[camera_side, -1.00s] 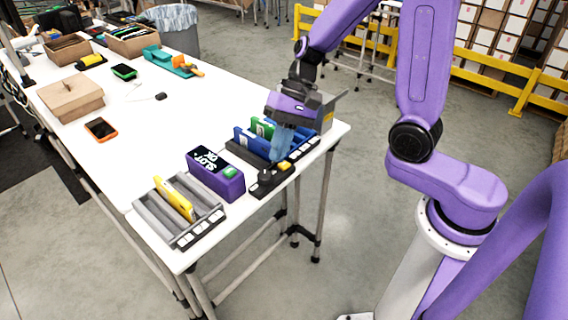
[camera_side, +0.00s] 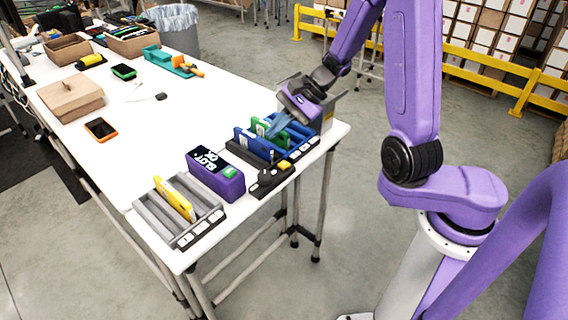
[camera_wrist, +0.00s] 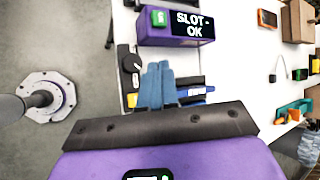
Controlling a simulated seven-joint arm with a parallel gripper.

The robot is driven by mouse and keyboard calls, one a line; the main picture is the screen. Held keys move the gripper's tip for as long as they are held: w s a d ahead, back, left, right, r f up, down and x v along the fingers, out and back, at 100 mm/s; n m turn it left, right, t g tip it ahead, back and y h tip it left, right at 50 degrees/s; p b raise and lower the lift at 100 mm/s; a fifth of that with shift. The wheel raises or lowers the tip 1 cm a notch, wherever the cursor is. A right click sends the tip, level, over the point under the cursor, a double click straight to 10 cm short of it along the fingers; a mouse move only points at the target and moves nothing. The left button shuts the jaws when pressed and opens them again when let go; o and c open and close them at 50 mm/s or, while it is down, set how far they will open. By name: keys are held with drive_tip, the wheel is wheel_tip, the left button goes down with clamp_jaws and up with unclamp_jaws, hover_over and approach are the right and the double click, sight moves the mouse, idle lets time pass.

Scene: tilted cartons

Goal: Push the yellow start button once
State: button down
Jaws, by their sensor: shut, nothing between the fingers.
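The yellow start button (camera_side: 284,164) sits on a small black control panel (camera_side: 266,181) with a black knob, near the table's front edge. In the wrist view a yellow patch, likely the button (camera_wrist: 132,100), shows left of my fingers. My gripper (camera_side: 272,132) has blue fingers, shut and empty. They are above the rack of blue and green cards, behind the button and apart from it. The fingers also show in the wrist view (camera_wrist: 158,70), pointing toward the display box.
A purple display box (camera_side: 215,176) reads "SLOT-OK" and has a green button. A grey rack (camera_side: 178,212) holds a yellow card at the front left.

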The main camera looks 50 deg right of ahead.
sight(288, 164)
drive_tip(key=d+m, duration=0.1)
drive_tip(key=d+m+t, duration=0.1)
drive_tip(key=d+m+t+h, duration=0.1)
drive_tip(key=d, duration=0.1)
drive_tip(key=shift+s+d+f, duration=0.1)
drive_tip(key=shift+f, duration=0.3)
drive_tip(key=shift+m, duration=0.3)
drive_tip(key=shift+f, duration=4.45)
drive_tip(key=shift+f, duration=0.1)
drive_tip(key=shift+f, duration=0.3)
drive_tip(key=shift+f, duration=0.45)
drive_tip(key=shift+r, duration=0.9)
